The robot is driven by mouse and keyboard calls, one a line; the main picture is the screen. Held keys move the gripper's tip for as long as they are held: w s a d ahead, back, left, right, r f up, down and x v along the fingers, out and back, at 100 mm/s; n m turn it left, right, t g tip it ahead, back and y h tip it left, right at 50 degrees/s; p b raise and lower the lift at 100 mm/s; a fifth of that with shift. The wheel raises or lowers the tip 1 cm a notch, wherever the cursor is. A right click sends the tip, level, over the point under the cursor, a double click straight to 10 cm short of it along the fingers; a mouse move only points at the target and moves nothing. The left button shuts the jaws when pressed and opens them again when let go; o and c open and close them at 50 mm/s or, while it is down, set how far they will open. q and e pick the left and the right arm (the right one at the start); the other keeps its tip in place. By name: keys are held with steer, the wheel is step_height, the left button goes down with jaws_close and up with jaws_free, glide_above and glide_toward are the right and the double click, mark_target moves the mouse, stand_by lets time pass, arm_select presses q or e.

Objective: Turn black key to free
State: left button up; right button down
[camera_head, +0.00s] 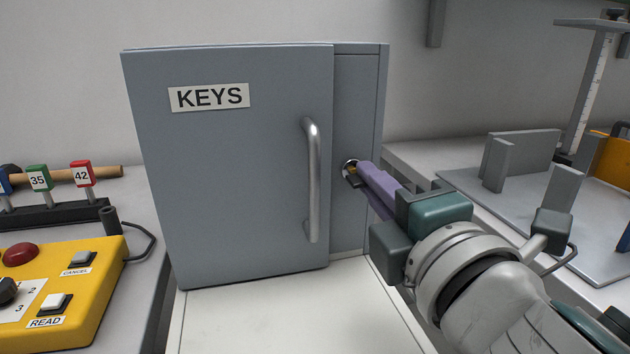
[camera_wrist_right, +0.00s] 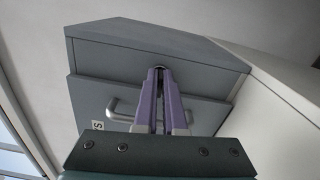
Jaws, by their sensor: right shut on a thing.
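The black key (camera_head: 352,179) sits at the round lock (camera_head: 350,167) on the right strip of the grey key cabinet (camera_head: 230,200). My right gripper (camera_head: 362,173) is shut on the key, its purple fingers pointing at the lock. In the right wrist view my right gripper (camera_wrist_right: 158,76) reaches the lock on the cabinet front (camera_wrist_right: 95,95), and the fingers hide most of the key. The cabinet door, labelled KEYS, is shut and has a vertical metal handle (camera_head: 313,180). My left gripper is not in view.
A yellow control box (camera_head: 95,300) with buttons stands at the lower left. Behind it is a black rack (camera_head: 60,213) with numbered tags. A metal plate fixture (camera_head: 520,210) stands on the right bench. The white surface (camera_head: 290,315) before the cabinet is clear.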

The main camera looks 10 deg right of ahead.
steer(key=shift+m, duration=0.6)
steer(key=c, duration=1)
jaws_free()
steer(key=shift+s+f, duration=0.1)
steer(key=s+b, duration=0.1)
steer(key=s, duration=0.8)
steer(key=shift+s+d, duration=0.15)
steer(key=shift+s, duration=0.2)
